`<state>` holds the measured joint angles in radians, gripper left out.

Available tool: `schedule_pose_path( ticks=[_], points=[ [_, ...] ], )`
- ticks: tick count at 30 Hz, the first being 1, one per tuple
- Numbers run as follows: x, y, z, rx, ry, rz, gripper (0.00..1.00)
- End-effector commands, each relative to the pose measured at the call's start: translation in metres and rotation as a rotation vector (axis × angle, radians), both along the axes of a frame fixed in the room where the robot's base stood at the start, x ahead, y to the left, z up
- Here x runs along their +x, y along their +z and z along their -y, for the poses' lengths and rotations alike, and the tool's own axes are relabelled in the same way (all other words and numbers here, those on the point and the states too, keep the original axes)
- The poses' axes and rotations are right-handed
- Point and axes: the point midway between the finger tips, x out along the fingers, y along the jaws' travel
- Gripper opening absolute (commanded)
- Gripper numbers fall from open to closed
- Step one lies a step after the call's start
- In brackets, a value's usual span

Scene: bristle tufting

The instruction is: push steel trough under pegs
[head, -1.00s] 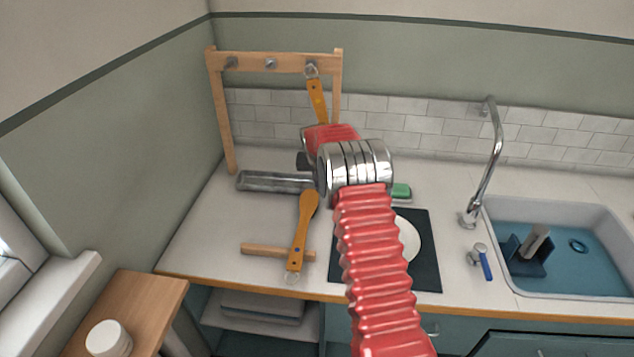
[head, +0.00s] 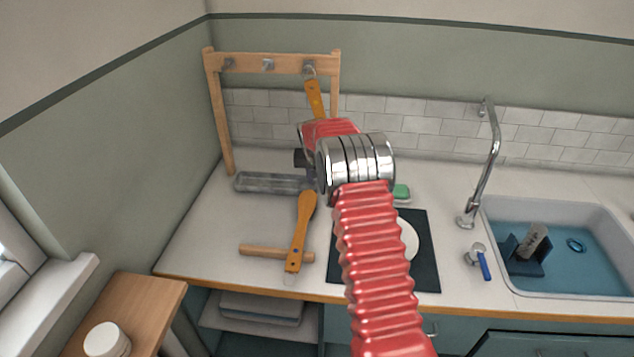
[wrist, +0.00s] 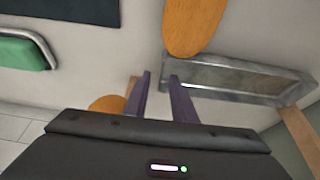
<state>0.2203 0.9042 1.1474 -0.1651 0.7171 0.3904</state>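The steel trough (head: 270,183) lies on the counter at the back left, below the wooden rack. Its right end is hidden behind my arm. Three pegs show on the rack's top bar: left peg (head: 229,63), middle peg (head: 268,65) and right peg (head: 309,69). An orange wooden utensil (head: 315,98) hangs from the right peg. In the wrist view the trough (wrist: 240,79) runs off to the right. My gripper (wrist: 160,76) has its two fingers apart with nothing seen between them. The right finger is close beside the trough's end; I cannot tell whether they touch.
An orange spatula (head: 301,230) lies across a wooden rod (head: 262,252) in front of the trough. A dark mat (head: 428,262) with a white plate and a green sponge (head: 401,192) are right of my arm. The sink (head: 610,290) is farther right.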

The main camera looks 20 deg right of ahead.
Motion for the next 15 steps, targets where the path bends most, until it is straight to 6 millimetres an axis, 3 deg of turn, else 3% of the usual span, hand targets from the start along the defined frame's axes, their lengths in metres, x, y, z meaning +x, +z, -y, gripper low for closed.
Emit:
schedule_pose_path(
  ticks=[15],
  points=[
    [-0.026,0.074,-0.016,0.000,0.002,0.001,0.24]
  ],
)
